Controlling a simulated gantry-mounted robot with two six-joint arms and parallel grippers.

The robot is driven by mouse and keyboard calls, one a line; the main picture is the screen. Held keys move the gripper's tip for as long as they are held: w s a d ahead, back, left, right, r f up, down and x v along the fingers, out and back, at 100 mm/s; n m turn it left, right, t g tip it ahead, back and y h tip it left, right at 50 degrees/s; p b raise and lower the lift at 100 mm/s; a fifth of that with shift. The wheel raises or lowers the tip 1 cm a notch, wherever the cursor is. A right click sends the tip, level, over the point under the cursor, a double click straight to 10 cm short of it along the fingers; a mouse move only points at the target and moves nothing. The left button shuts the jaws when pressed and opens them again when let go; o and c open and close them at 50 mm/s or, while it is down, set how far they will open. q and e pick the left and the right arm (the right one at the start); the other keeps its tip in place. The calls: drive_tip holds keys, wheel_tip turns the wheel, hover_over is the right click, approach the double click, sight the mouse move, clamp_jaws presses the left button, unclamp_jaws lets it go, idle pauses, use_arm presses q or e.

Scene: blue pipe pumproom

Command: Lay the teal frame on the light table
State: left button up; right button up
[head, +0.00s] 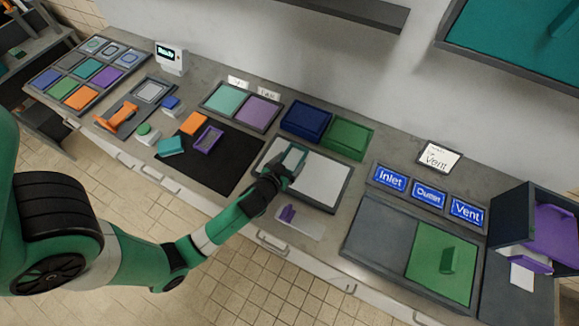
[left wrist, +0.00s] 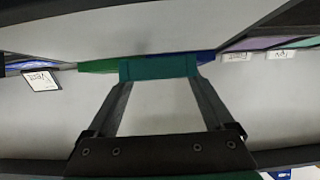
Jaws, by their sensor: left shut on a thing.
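The light table (head: 322,182) is a pale panel with a dark rim at the middle of the counter. My left gripper (head: 287,170) is over its left part, shut on the teal frame (head: 294,157). In the left wrist view the teal frame (left wrist: 160,67) shows as a teal bar between the two fingertips. The gripper hides part of the frame, and I cannot tell whether it touches the panel. My right gripper is not in view.
A black mat (head: 225,165) left of the light table holds a purple frame (head: 208,140), an orange block (head: 194,123) and a teal block (head: 171,146). Blue (head: 305,118) and green (head: 347,138) trays stand behind it. A small white tray (head: 301,222) with a purple piece lies in front.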

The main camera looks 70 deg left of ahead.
sight(290, 166)
use_arm(q)
drive_tip(key=shift+f+b, duration=0.35)
drive_tip(key=shift+f, duration=1.2)
drive_tip(key=shift+f, duration=0.15)
drive_tip(key=o, duration=1.2)
drive_tip(key=shift+c, duration=0.2)
drive_tip(key=shift+r, duration=0.3)
drive_tip(key=p+v, duration=0.1)
drive_tip(key=v, duration=1.1)
drive_tip(key=shift+f, duration=0.15)
